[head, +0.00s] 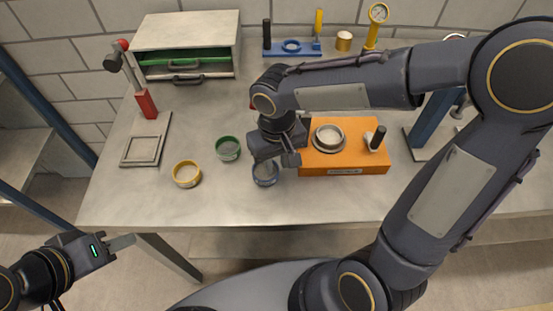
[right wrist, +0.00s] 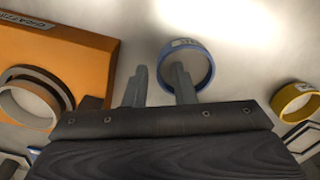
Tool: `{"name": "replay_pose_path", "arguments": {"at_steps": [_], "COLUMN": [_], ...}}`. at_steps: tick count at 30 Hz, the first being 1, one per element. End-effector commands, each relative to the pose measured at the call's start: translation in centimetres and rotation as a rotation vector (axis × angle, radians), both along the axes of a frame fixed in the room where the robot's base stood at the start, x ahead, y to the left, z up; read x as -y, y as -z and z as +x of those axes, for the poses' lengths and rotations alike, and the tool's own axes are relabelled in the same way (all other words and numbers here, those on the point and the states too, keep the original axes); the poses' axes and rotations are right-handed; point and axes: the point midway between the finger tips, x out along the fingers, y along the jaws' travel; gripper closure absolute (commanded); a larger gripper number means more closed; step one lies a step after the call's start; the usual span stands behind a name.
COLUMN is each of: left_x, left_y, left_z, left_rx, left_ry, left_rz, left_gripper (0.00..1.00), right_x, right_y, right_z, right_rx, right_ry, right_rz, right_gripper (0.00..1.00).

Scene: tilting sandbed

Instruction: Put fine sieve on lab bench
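A blue-rimmed sieve (head: 265,174) is at the front middle of the lab bench (head: 240,205); I cannot tell whether it touches the top. A green sieve (head: 228,148) and a yellow sieve (head: 186,174) sit to its left. Which one is the fine sieve is not readable. My right gripper (head: 276,162) is over the blue sieve. In the right wrist view its fingers (right wrist: 160,85) are apart, with the left wall of the blue ring (right wrist: 208,65) seen between them and not visibly gripped. My left gripper (head: 122,242) is off the bench's front left, empty; its finger gap is unclear.
An orange shaker base (head: 345,160) with a grey ring (head: 329,138) stands right of the right gripper. A drawer cabinet (head: 188,45), a stand with a red part (head: 147,103) and a blue rack (head: 292,48) are behind.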

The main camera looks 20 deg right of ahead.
Motion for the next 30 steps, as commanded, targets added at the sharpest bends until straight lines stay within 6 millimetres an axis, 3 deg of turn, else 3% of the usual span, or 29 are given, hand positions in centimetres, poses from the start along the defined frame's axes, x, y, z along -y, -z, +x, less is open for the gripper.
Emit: {"name": "replay_pose_path", "arguments": {"at_steps": [18, 26, 30], "left_x": [0.0, 0.0, 0.0], "left_y": [-9.3, -9.6, -9.6], "left_z": [0.0, 0.0, 0.0], "left_rx": [0.000, 0.000, 0.000], "left_ry": [0.000, 0.000, 0.000], "left_rz": [0.000, 0.000, 0.000], "left_gripper": [0.64, 0.64, 0.64], "right_x": [0.0, 0.3, 2.1], "right_y": [-11.4, -12.2, -13.2], "right_z": [0.0, -0.1, -1.4], "right_rx": [0.001, 0.006, 0.039], "right_ry": [0.001, 0.006, 0.037], "right_rz": [0.000, 0.005, 0.042], "right_gripper": [0.77, 0.77, 0.77]}}
